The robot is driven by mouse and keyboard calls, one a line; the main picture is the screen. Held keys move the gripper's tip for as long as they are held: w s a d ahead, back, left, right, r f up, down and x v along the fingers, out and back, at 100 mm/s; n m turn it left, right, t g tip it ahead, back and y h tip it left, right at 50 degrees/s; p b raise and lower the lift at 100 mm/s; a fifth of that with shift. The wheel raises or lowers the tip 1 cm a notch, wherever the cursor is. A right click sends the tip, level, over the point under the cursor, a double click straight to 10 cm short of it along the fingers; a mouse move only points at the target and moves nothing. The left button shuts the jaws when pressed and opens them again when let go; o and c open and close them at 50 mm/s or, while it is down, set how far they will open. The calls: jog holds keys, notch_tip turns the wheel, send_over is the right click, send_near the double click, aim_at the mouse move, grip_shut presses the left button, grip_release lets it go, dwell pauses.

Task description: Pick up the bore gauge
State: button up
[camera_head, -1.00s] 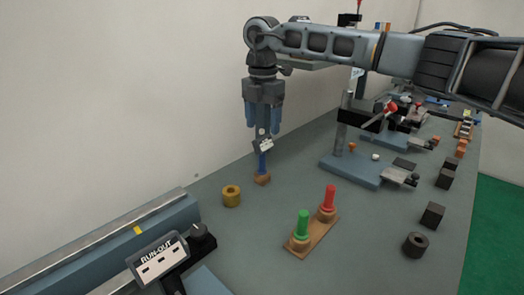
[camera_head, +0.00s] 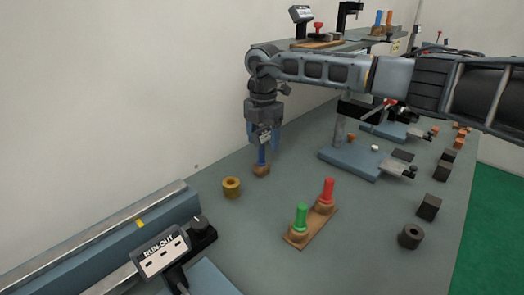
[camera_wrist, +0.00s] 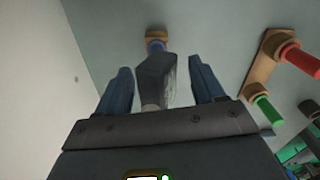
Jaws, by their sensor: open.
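The bore gauge (camera_head: 262,154) stands upright in a small brown base (camera_head: 261,171) near the wall. It has a blue lower shaft and a grey upper part with a pale label. My gripper (camera_head: 264,139) points down over it, with its blue fingers open on either side of the gauge's upper part. In the wrist view, the gauge's grey body (camera_wrist: 156,80) lies between the two spread fingers (camera_wrist: 160,82), with visible room beside it. Its blue shaft and brown base show beyond.
A brass ring (camera_head: 231,187) stands close by. A wooden stand (camera_head: 297,240) holds a green-handled and a red-handled piece to the right. A run-out display (camera_head: 161,253) and a rail are at the front left. A blue-based fixture (camera_head: 349,164) stands behind right.

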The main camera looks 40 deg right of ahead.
grip_shut()
dwell(0.5)
